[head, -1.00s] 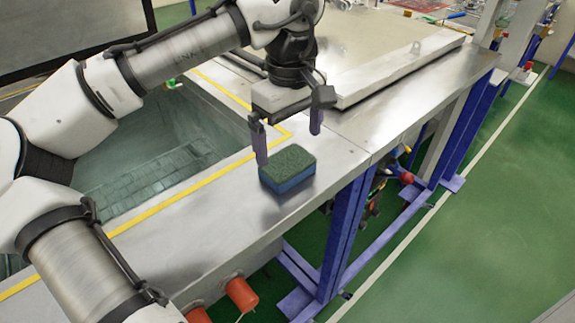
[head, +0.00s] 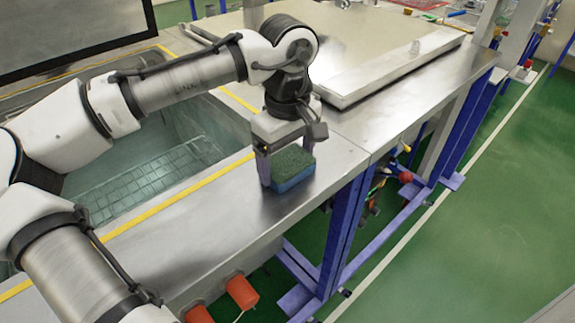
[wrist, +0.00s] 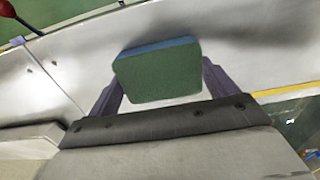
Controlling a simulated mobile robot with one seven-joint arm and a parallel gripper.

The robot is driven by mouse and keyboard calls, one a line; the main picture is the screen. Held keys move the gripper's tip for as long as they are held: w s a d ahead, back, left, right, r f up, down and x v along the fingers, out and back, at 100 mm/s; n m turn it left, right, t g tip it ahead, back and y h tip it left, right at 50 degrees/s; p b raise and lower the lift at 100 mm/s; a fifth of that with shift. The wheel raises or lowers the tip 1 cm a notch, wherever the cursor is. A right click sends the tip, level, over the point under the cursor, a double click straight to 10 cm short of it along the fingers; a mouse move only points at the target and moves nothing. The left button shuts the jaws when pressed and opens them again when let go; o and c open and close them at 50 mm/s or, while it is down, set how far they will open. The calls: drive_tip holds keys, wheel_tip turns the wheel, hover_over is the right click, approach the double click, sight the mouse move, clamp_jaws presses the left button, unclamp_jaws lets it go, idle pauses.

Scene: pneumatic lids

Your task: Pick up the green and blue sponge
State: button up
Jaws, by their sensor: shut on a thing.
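The sponge (head: 291,166), green on top and blue below, is at the metal counter's front strip. It also shows in the wrist view (wrist: 157,72), green face toward the camera. My gripper (head: 286,170) is down around the sponge, with one purple finger at its left side and the other at its far right side. In the wrist view, my gripper (wrist: 160,82) has a finger on each side of the sponge and is shut on it. I cannot tell whether the sponge's underside touches the counter.
The metal counter (head: 230,208) is bare to the left of the sponge. A sunken basin (head: 150,160) with a yellow-edged rim lies behind and left. A raised pale slab (head: 395,65) stands behind right. The counter's front edge is close, with red-orange cylinders (head: 241,291) below it.

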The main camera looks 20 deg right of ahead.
sight(288, 161)
wheel_tip(288, 161, up, 20)
idle(0.6)
